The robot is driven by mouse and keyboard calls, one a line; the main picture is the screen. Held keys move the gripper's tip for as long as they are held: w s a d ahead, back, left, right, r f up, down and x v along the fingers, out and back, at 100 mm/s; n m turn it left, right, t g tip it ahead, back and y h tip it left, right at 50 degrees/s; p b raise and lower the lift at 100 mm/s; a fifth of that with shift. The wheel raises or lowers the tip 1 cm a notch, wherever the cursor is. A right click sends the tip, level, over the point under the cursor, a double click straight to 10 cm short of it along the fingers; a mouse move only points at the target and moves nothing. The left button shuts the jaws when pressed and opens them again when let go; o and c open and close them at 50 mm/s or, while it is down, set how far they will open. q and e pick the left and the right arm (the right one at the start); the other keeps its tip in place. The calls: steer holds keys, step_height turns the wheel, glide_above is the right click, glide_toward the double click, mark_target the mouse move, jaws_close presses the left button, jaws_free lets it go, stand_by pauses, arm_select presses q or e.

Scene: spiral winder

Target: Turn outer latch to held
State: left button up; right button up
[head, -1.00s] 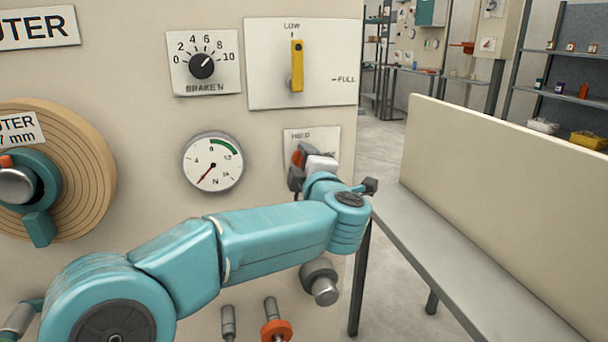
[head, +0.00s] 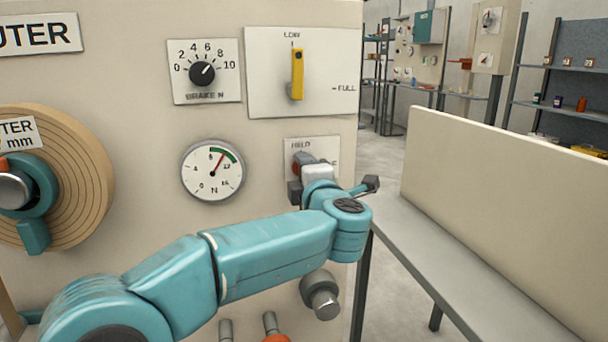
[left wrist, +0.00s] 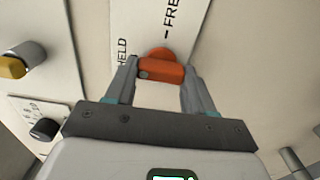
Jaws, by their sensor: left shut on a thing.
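The outer latch, an orange handle, shows in the left wrist view (left wrist: 162,70) between my left gripper's fingers (left wrist: 165,85). In the head view the latch (head: 301,158) is mostly hidden behind my left gripper (head: 300,177). The gripper is shut on the latch. Its plate (head: 327,150) carries a HELD mark at the top and a FREE mark at the right. In the wrist view the handle's bar lies crosswise, with one end toward the HELD lettering; its exact setting is hard to tell. My right gripper is not in view.
A gauge (head: 212,170) has its needle up at the green band. A yellow lever (head: 297,75) points to LOW above the latch, beside a brake dial (head: 202,73). A wooden spool (head: 80,170) is left. A grey knob (head: 320,295) sits below; a bench (head: 430,260) stands right.

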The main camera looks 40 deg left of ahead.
arm_select(q)
steer(key=o, duration=1)
steer(key=shift+o, duration=0.2)
steer(key=v, duration=1.6)
steer(key=shift+s, duration=0.15)
steer(key=shift+d, duration=0.15)
